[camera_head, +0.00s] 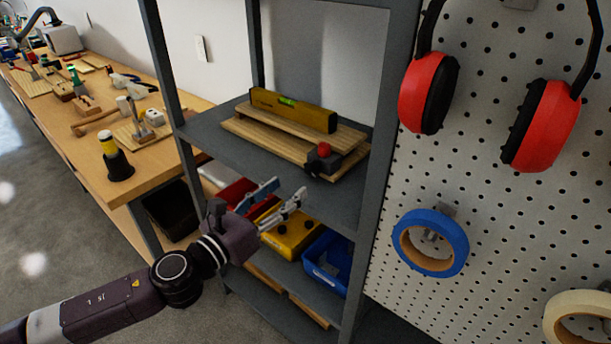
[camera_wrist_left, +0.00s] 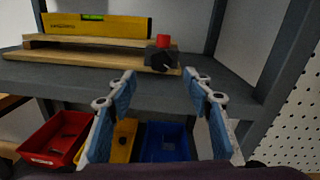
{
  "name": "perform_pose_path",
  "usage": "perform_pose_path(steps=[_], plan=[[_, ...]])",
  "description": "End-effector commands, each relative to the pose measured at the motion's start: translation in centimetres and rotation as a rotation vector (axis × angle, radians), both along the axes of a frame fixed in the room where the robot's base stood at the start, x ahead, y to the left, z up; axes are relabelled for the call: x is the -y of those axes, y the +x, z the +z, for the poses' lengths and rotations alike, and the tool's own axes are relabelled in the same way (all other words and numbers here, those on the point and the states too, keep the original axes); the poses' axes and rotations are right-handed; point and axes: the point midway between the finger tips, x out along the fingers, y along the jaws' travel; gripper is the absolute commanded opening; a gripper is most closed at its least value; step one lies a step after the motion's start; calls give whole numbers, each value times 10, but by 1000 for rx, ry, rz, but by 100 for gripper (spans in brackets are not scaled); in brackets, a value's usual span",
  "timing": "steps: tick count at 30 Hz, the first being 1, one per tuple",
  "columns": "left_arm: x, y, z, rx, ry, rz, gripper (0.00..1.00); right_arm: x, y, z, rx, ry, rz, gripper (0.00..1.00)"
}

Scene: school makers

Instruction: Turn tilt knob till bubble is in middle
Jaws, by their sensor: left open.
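A yellow spirit level (camera_head: 292,110) with a green vial (camera_head: 287,101) lies on a tilting wooden board (camera_head: 262,123) on the upper grey shelf. The bubble is too small to place. At the board's right end is a dark block with a red-topped tilt knob (camera_head: 323,150). In the left wrist view the knob (camera_wrist_left: 163,42) is above and ahead of the fingers, and the level (camera_wrist_left: 97,25) is at the upper left. My left gripper (camera_head: 285,196) is open and empty, in front of and below the upper shelf, apart from the knob. My right gripper is not seen.
Grey shelf posts (camera_head: 381,150) flank the shelf. On the lower shelf are a red bin (camera_wrist_left: 56,138), a yellow box (camera_head: 290,236) and a blue bin (camera_head: 327,263). A pegboard (camera_head: 480,190) with ear defenders and tape rolls stands right. A wooden workbench (camera_head: 95,150) stands left.

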Motion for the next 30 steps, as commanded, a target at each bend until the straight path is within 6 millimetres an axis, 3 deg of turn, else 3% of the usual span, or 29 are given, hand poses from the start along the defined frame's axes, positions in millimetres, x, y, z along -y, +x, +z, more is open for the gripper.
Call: perform_pose_path(steps=[3, 8, 21, 30], plan=[[-2, 2, 0, 60, 103, -32, 47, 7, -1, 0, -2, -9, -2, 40], [4, 12, 2, 79, 133, -43, 47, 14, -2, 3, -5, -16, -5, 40], [40, 60, 0, 75, 129, -41, 47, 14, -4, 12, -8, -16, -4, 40], [44, 65, -1, 73, 130, -41, 47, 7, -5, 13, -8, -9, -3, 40]])
